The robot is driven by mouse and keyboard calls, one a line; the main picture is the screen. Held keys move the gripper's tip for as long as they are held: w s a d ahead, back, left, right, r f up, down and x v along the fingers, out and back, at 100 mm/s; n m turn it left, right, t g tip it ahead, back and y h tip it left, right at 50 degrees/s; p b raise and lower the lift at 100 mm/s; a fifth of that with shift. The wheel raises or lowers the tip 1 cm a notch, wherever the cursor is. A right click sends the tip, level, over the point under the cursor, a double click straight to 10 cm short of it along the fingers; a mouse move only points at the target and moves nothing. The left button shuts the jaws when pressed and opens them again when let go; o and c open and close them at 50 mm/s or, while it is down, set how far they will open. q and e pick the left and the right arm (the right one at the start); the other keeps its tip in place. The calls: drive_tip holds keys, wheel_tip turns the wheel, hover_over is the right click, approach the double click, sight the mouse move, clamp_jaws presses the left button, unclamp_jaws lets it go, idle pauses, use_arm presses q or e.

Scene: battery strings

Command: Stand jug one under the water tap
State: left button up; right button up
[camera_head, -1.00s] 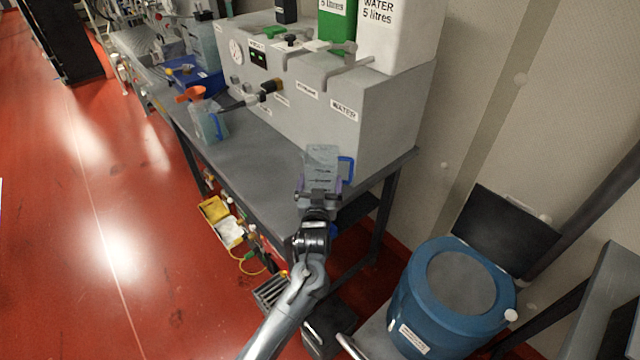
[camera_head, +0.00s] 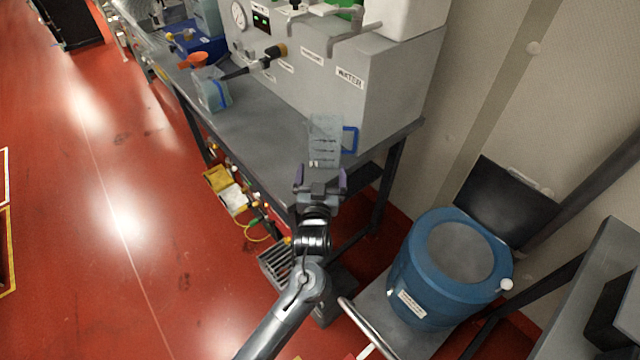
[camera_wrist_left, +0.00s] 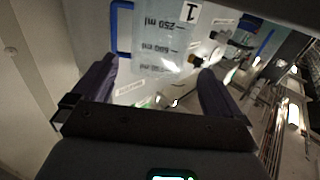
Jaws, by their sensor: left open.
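Jug one (camera_head: 325,138) is a clear jug with a blue handle on its right. It stands upright on the bench near the right end, in front of the grey unit's WATER label (camera_head: 349,78). The left wrist view shows jug one (camera_wrist_left: 155,40) with a "1" label and ml marks. A grey water tap pipe (camera_head: 350,40) shows above it on the unit; I cannot tell whether the spout is directly over the jug. My left gripper (camera_head: 321,176) is open and empty, just in front of the jug and apart from it. My right gripper is not in view.
A second jug (camera_head: 212,92) with an orange funnel (camera_head: 198,60) stands farther left on the bench (camera_head: 265,135). A blue tray (camera_head: 205,48) is beyond it. The bench between the jugs is clear.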

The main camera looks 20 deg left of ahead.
use_arm(q)
drive_tip(key=shift+v, duration=2)
